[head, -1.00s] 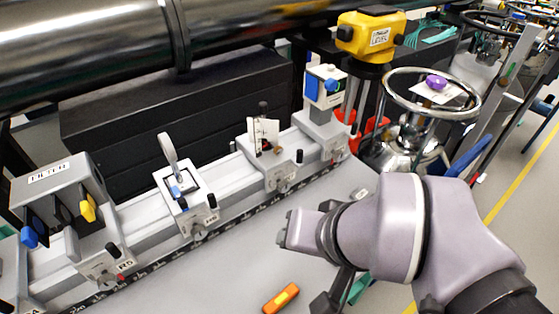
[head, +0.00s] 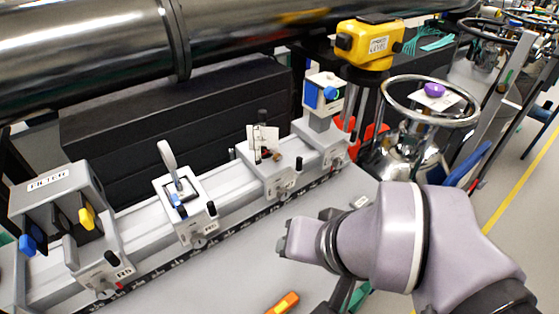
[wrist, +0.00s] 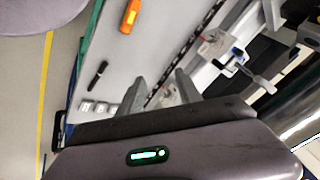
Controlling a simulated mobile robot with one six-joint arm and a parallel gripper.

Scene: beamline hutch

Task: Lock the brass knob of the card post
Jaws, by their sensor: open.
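The card post (head: 263,142) stands on a rail carriage in the head view, right of the middle of the rail. It carries an upright white card, and a small brownish knob (head: 277,157), seemingly the brass one, sits at its right side. Whether the knob is locked cannot be told. My gripper (head: 284,246) is in front of the rail, over the grey bench top, apart from the post and pointing left in the picture. In the wrist view my gripper (wrist: 160,92) has its two fingers spread with nothing held; the card post cannot be made out surely there.
The rail also bears a filter carriage (head: 60,205), a lever-topped carriage (head: 182,210) and a blue-knobbed carriage (head: 322,110). A large steel pipe (head: 80,55) runs behind. An orange tool (head: 283,303) and a black marker (wrist: 97,74) lie on the bench. A handwheel (head: 385,88) stands right.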

